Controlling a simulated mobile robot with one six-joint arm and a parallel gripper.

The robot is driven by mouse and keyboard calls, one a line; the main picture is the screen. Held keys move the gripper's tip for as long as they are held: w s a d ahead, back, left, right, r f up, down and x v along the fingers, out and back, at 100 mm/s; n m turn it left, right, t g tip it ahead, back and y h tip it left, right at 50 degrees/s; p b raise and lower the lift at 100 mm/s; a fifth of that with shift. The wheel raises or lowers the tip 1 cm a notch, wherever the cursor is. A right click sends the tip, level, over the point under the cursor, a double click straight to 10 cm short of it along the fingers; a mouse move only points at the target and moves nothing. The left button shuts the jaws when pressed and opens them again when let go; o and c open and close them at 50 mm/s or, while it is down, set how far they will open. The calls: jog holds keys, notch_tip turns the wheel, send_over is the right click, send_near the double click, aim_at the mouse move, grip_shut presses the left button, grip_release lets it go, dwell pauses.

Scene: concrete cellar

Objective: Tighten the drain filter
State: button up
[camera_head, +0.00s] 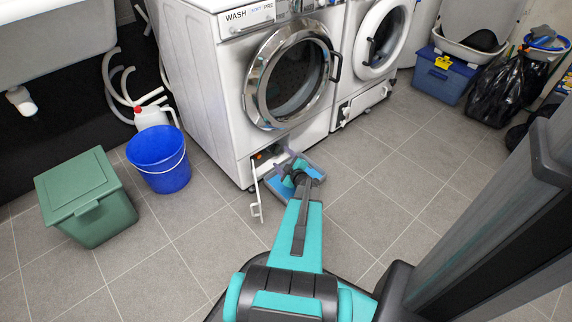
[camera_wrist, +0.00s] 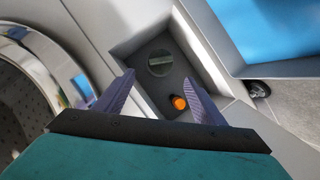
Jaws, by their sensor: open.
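The left washing machine (camera_head: 225,110) has its low service flap (camera_head: 256,196) hanging open. In the wrist view, a round grey knob with a grip bar, which looks like the drain filter (camera_wrist: 160,62), sits in the recess (camera_wrist: 128,46). A small orange cap (camera_wrist: 179,102) is beside it. My gripper (camera_wrist: 156,78) is open, with its two purple fingers apart in front of the recess. The filter shows between and beyond the fingertips, and nothing is held. In the head view my gripper (camera_head: 292,168) is low at the machine's front, and the filter cannot be made out there.
A shallow tray (camera_head: 312,165) with a blue inside lies on the floor beside the recess; it also shows in the wrist view (camera_wrist: 270,69). A blue bucket (camera_head: 158,160) and a green bin (camera_head: 88,205) stand left. A second machine (camera_head: 352,75) is right.

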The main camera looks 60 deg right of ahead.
aim_at(274, 150)
jog(key=shift+b+x, duration=1.3)
jog(key=shift+x, duration=3.05)
jog(key=c, duration=1.3)
jog(key=shift+f+n+h+b, duration=0.2)
jog(key=shift+n+h+b, duration=0.55)
jog(key=shift+b, duration=4.05)
jog(key=shift+a+f+n+t, duration=0.1)
jog(key=shift+n+t, duration=0.2)
jog(key=shift+n, duration=0.55)
jog(key=shift+w+h, duration=0.1)
jog(key=shift+h, duration=0.15)
jog(key=o, duration=1.3)
